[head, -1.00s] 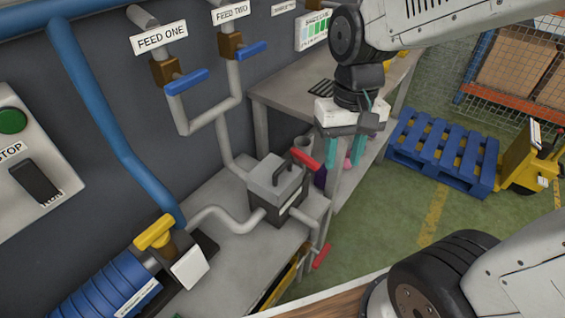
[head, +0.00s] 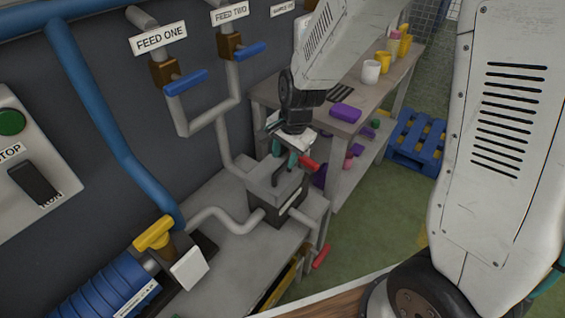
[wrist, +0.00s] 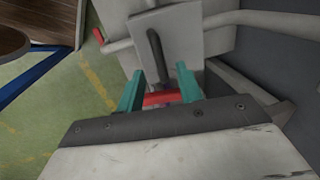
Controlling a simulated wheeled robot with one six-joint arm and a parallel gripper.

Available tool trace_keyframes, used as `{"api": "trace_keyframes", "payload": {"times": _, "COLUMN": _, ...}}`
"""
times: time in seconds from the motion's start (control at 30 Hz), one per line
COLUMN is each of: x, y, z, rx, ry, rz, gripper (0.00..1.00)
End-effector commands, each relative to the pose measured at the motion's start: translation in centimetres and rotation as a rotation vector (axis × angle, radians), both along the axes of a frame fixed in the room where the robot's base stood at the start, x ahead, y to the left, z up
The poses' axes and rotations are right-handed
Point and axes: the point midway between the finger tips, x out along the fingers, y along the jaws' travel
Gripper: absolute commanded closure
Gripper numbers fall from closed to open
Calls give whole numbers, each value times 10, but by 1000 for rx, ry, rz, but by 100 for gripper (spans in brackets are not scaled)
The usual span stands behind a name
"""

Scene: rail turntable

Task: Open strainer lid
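The strainer is a grey box (head: 291,208) on the low bench, its grey lid (head: 262,180) closed on top. The lid has a dark bar handle, seen clearly in the wrist view (wrist: 155,48), and a red lever (head: 309,165) stands at its side. My gripper (head: 286,160) is just above the lid, pointing down, its teal fingers apart and empty. In the wrist view the red lever (wrist: 161,98) shows between the open fingers (wrist: 160,77); I cannot tell whether they touch it. My gripper partly hides the lid and handle in the head view.
A grey pipe (head: 210,216) joins the strainer on the left. A low red handle (head: 321,256) hangs below it. Feed valves with blue levers (head: 185,83) are on the wall behind. A table (head: 372,110) with cups and a purple block (head: 345,112) stands behind right.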

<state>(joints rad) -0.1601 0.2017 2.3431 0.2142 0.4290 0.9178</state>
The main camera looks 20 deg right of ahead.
Motion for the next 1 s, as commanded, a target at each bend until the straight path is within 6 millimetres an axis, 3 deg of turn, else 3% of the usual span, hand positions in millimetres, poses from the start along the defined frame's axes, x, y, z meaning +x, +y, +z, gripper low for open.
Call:
{"api": "trace_keyframes", "payload": {"times": 0.23, "x": 4, "y": 4, "z": -30, "rx": -1, "ry": 2, "rz": 2, "gripper": 64}}
{"api": "trace_keyframes", "payload": {"times": 0.57, "x": 6, "y": 4, "z": -36, "rx": 0, "ry": 0, "rz": 2, "gripper": 64}}
{"api": "trace_keyframes", "payload": {"times": 0.6, "x": 6, "y": 4, "z": -36, "rx": 0, "ry": 0, "rz": 2, "gripper": 67}}
{"api": "trace_keyframes", "payload": {"times": 0.73, "x": 6, "y": 4, "z": -35, "rx": 0, "ry": 0, "rz": 2, "gripper": 100}}
{"api": "trace_keyframes", "payload": {"times": 1.0, "x": 7, "y": 5, "z": -34, "rx": -6, "ry": 8, "rz": 3, "gripper": 100}}
